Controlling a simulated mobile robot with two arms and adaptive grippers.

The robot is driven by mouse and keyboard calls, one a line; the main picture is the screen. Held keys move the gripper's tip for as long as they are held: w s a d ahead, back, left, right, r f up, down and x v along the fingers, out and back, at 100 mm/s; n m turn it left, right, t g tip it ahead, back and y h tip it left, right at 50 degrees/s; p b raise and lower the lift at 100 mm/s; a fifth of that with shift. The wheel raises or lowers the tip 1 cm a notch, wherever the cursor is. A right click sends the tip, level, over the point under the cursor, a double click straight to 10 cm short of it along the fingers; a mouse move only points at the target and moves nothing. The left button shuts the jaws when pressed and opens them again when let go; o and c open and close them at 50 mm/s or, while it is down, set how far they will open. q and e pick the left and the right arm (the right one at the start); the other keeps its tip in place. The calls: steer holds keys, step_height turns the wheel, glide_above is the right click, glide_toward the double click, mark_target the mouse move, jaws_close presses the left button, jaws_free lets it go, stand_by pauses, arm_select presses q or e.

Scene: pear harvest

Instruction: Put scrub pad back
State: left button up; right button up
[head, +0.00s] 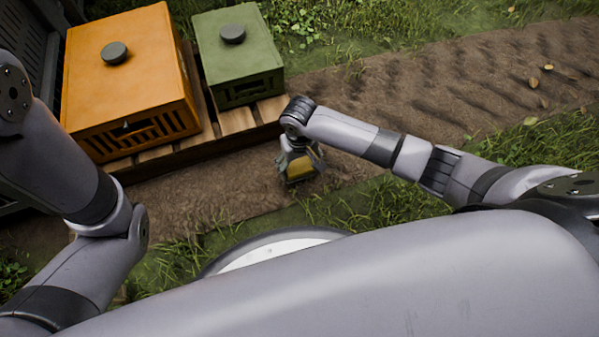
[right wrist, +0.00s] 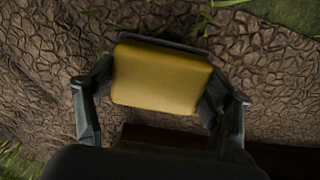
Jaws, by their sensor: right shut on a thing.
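The scrub pad (right wrist: 160,77) is a yellow block with a dark layer along its far edge. In the right wrist view my right gripper (right wrist: 160,95) has a finger on each side of it and is shut on it. In the head view the yellow pad (head: 299,167) shows between the fingers of my right gripper (head: 301,169), over the dirt in front of the pallet. How high it is above the ground I cannot tell. My left arm comes in at the left of the head view, but its gripper is not visible.
An orange crate (head: 128,72) and a smaller green crate (head: 237,50), each with a dark round knob on its lid, stand on a wooden pallet (head: 236,121). A dirt path (head: 450,85) with several small fallen things runs to the right. Grass borders it.

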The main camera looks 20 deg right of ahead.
mark_target(299, 171)
step_height(299, 171, down, 4)
steer(key=b, duration=0.3)
steer(key=shift+f, duration=0.15)
steer(key=o, duration=1.1)
